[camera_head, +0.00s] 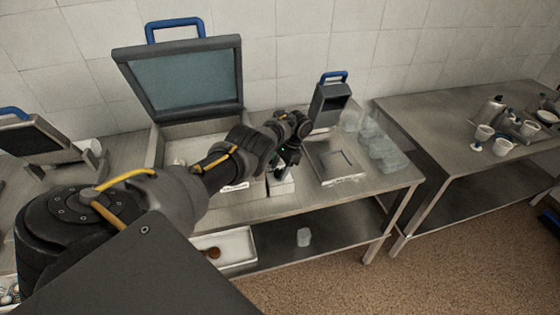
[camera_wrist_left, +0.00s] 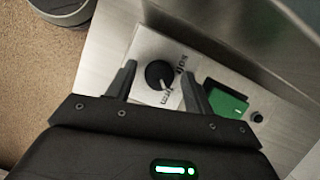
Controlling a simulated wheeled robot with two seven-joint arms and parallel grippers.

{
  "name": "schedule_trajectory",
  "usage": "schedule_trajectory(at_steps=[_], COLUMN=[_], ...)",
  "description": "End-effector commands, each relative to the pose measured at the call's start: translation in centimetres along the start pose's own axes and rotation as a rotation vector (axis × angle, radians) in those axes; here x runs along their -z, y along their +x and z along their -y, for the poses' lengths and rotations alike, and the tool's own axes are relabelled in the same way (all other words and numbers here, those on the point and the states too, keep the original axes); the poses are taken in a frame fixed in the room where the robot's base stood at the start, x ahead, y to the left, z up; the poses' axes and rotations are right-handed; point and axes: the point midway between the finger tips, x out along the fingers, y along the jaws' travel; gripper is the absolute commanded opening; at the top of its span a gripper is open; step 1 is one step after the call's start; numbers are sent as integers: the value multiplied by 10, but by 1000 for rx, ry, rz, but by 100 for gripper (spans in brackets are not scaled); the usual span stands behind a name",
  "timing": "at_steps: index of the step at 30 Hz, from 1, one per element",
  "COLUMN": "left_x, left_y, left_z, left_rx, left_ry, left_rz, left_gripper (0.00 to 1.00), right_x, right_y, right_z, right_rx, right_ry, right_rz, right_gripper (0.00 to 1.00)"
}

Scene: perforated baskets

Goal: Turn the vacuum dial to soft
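The black round vacuum dial (camera_wrist_left: 159,74) sits on a white plate (camera_wrist_left: 146,47) in the left wrist view. The plate reads "soft" on its upper right side and "firm" below the dial. A small pale mark on the knob appears to face the "firm" side. My left gripper (camera_wrist_left: 158,72) is open, with one finger on each side of the dial; I cannot tell whether they touch it. In the head view my left gripper (camera_head: 287,160) is in front of the counter machines, and the dial is hidden there. My right gripper is not in view.
A green switch (camera_wrist_left: 226,101) and a small black button (camera_wrist_left: 257,117) are beside the dial. A machine with a raised glass lid (camera_head: 185,82) stands behind my left arm. A flat scale-like device (camera_head: 335,163) and clear containers (camera_head: 378,148) stand to the right.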

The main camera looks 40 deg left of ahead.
Motion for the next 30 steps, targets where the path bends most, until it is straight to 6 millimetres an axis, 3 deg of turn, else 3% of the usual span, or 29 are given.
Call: schedule_trajectory(at_steps=[8, 14, 24, 30], left_x=[0, 0, 1, 0], left_y=[-4, -35, -94, -107], left_z=[0, 0, 0, 0], left_rx=[0, 1, 1, 0], left_ry=[1, 1, 1, 0], left_rz=[0, -2, -2, 0], left_gripper=[52, 52, 52, 52], right_x=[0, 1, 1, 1], right_y=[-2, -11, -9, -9], right_z=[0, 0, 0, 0], right_rx=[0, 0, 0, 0], right_ry=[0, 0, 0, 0], right_rz=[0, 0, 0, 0], right_gripper=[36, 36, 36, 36])
